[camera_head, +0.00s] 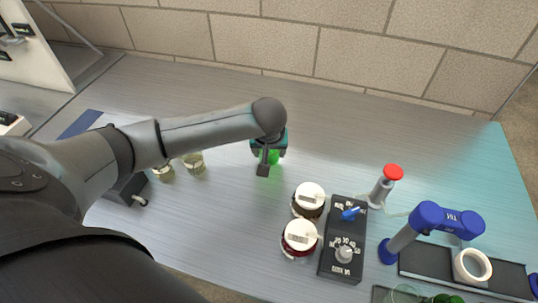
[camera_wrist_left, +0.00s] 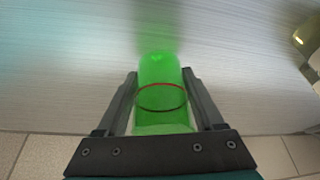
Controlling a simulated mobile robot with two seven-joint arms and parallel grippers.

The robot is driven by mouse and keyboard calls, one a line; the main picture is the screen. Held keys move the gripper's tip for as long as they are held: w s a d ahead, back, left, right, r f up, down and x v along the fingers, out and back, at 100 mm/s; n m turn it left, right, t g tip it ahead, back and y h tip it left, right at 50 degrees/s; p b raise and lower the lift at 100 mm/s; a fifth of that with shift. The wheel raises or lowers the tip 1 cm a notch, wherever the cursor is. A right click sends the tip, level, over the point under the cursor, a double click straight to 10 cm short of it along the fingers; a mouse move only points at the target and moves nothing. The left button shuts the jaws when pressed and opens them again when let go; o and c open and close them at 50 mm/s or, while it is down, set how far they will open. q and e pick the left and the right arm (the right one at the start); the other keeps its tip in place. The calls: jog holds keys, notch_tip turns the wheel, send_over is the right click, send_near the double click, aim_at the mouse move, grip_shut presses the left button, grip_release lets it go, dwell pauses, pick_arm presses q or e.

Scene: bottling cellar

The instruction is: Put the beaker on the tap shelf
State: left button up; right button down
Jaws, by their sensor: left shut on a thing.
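My left gripper (camera_head: 268,160) is over the middle of the steel bench, shut on a green see-through vessel (camera_head: 274,156). In the left wrist view the vessel (camera_wrist_left: 160,75) sits between the two fingers, with a dark red ring around it and a rounded end. I cannot tell whether it touches the bench or whether it is the beaker. Two small clear glasses with yellowish contents, one (camera_head: 194,162) and another (camera_head: 164,173), stand left of the gripper, partly beside my arm. I cannot make out the tap shelf for sure. My right gripper is not in view.
White-lidded jars (camera_head: 309,199) (camera_head: 299,238) stand near a dark control box (camera_head: 343,240). A red-topped post (camera_head: 384,186), a blue device (camera_head: 437,220) and a white ring (camera_head: 472,267) are at right. A brick wall (camera_head: 270,42) closes the back. The bench (camera_head: 340,145) is clear behind the jars.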

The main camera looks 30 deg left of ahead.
pick_arm(q)
jog(key=shift+f, duration=0.5)
jog(key=shift+f, duration=0.1)
jog(key=o, duration=1.4)
jog(key=shift+c, duration=0.2)
